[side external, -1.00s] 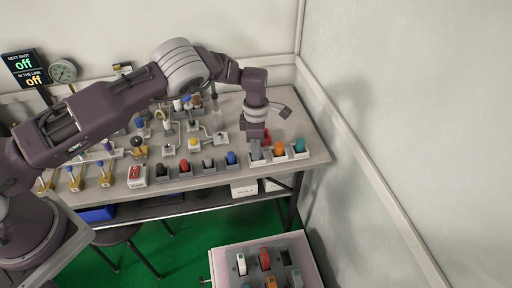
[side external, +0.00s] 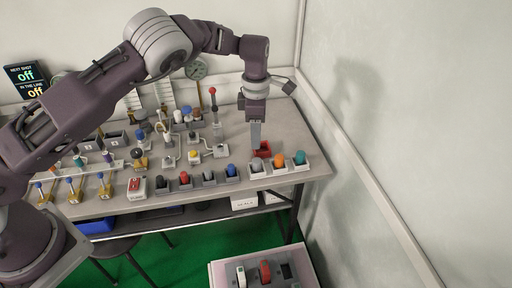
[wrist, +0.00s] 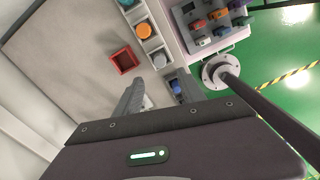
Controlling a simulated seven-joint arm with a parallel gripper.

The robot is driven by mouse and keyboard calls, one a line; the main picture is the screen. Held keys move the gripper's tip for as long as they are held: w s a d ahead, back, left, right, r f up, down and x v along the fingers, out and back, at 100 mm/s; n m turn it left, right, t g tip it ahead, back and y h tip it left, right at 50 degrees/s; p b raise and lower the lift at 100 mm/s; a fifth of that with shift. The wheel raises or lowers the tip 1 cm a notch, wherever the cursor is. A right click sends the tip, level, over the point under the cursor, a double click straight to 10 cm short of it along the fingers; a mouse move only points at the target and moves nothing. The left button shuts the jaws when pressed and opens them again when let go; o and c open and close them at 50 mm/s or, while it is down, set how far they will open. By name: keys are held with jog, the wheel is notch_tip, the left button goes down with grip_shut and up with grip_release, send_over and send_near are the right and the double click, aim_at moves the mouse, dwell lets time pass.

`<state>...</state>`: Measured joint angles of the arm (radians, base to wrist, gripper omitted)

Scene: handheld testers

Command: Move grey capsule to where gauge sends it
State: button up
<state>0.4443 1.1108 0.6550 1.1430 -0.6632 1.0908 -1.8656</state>
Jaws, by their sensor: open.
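A grey capsule (side external: 256,166) stands in the leftmost of three white holders near the table's front right; it also shows in the wrist view (wrist: 159,60). Another grey piece (side external: 208,175) stands in the row of dark holders to its left. My gripper (side external: 255,146) is above and behind the white holders, fingers pointing down, apart from the grey capsule. In the wrist view my gripper (wrist: 160,92) has its fingers spread with nothing held. A round gauge (side external: 196,69) stands at the back; its reading is too small to tell.
An open red box (side external: 263,150) sits just behind the white holders, close to my fingers. Orange (side external: 278,159) and teal (side external: 300,158) capsules stand beside the grey one. A red-knobbed lever (side external: 213,105) rises behind. A separate tray (side external: 220,276) stands in front, below the table.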

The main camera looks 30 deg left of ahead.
jog(key=shift+r, duration=0.5)
jog(key=shift+r, duration=0.15)
jog(key=s+a+r+m+t+h, duration=0.1)
jog(key=s+a+r+m, duration=0.3)
jog(key=s+r, duration=0.6)
jog(key=s+a+r+m+t+h, duration=0.15)
jog(key=s+r+m, duration=0.4)
jog(key=r, duration=0.75)
jog(key=s+a+m+t+y, duration=0.2)
jog(key=s+m, duration=1.2)
jog(key=s, duration=0.8)
jog(key=shift+a+f+t, duration=0.2)
jog(key=shift+a+t, duration=0.15)
jog(key=shift+t, duration=0.2)
jog(key=shift+m+y, duration=0.25)
